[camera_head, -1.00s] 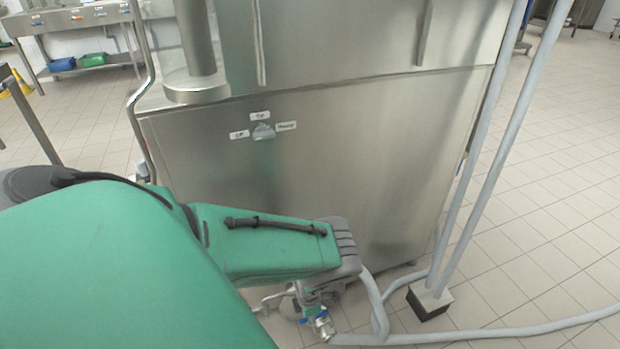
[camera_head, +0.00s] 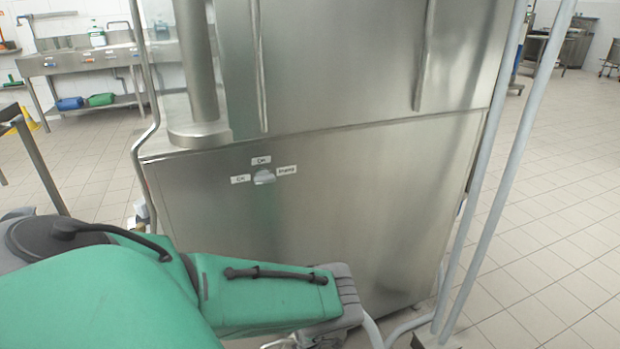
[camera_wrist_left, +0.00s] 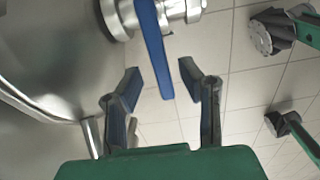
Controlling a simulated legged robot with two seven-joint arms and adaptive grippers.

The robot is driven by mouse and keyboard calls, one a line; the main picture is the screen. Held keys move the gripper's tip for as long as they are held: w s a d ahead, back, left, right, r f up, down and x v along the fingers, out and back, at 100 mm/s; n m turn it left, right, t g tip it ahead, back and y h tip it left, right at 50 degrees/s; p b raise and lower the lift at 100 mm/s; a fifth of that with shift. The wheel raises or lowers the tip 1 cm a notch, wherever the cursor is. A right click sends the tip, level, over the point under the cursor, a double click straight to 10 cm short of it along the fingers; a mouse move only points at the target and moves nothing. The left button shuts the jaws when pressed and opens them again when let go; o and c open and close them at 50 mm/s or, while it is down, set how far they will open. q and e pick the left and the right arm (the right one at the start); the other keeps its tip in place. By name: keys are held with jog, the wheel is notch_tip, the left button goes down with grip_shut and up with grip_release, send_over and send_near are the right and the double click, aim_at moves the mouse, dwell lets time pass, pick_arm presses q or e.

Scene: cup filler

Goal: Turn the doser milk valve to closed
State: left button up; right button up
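The valve's blue lever (camera_wrist_left: 153,50) hangs down from a shiny metal valve body (camera_wrist_left: 118,14) at the top of the left wrist view. My left gripper (camera_wrist_left: 161,76) is open, one finger on either side of the lever's lower part. There is a visible gap on both sides, and I cannot tell the depth between lever and fingers. My right gripper is in neither view.
Grey pipes (camera_head: 490,180) rise to the right of the machine. A curved steel surface (camera_wrist_left: 50,60) lies left of the gripper in the left wrist view. Tiled floor is open at the right.

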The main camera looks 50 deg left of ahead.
pick_arm(q)
notch_tip(320, 180, up, 12)
dwell(0.5)
jog(key=shift+w+f, duration=0.1)
dwell(0.4)
jog(key=s+d+r+m, duration=0.6)
jog(key=s+r+m, duration=0.2)
jog(key=m, duration=0.8)
jog(key=s+d+r+m+p, duration=0.1)
jog(key=s+d+r+m, duration=0.6)
jog(key=r+m, duration=0.4)
jog(key=s+m, duration=0.1)
jog(key=m, duration=0.4)
jog(key=shift+s+d+r+m+t, duration=0.15)
jog(key=shift+d+m+t, duration=0.05)
jog(key=shift+m+t, duration=0.1)
